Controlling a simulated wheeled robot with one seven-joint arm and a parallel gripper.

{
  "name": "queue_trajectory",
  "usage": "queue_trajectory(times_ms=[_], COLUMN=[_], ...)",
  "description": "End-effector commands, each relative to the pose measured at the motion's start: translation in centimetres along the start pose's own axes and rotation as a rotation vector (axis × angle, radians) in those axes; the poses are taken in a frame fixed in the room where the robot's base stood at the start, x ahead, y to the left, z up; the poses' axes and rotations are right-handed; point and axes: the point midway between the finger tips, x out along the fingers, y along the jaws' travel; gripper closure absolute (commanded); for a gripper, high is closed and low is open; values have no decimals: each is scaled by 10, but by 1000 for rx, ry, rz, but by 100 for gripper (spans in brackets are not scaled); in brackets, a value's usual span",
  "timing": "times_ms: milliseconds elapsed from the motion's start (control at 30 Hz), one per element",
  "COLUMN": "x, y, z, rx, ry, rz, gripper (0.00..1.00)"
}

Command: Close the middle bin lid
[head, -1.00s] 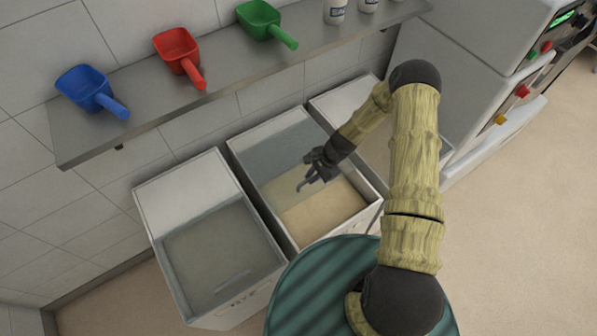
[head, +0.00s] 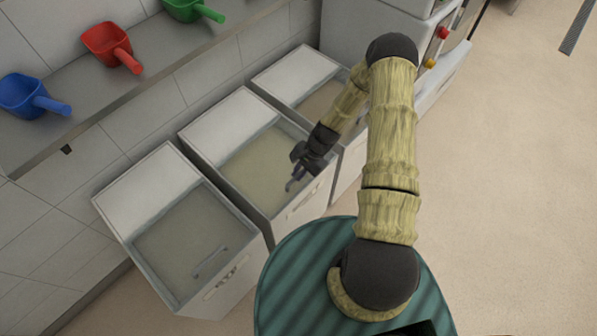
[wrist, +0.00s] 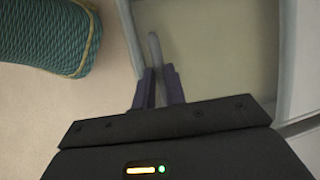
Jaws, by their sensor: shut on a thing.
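The middle bin (head: 222,105) is a white box with a fixed white rear top and a see-through sliding lid (head: 258,168). The lid now lies over the front opening, reaching close to the front wall, with pale contents dimly visible under it. My gripper (head: 293,182) is at the lid's front right part, shut on the lid's handle. In the wrist view my gripper (wrist: 159,75) has its two dark fingers on either side of the grey bar handle (wrist: 154,45). The lid panel (wrist: 215,50) lies to the right of the fingers. The exact gap at the front edge is hard to tell.
The left bin (head: 150,190) has its lid over its front, its handle (head: 211,261) showing. The right bin (head: 295,75) is partly behind my arm. A wall shelf (head: 165,85) holds blue, red and green scoops. Open floor (head: 500,200) lies to the right.

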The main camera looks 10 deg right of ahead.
Motion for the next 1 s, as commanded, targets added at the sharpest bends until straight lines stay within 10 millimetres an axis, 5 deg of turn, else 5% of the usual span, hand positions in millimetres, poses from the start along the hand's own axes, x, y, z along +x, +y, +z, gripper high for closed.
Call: queue_trajectory(times_ms=[33, 67, 167, 633, 1000], x=[0, 0, 1, -10, -67], y=[6, 6, 5, 2, 3], z=[-1, -1, -1, -1, -4], rx=[5, 5, 5, 3, 7], ry=[-1, -1, -2, 1, 5], rz=[9, 10, 9, 4, 2], gripper=[100, 84, 66, 66, 66])
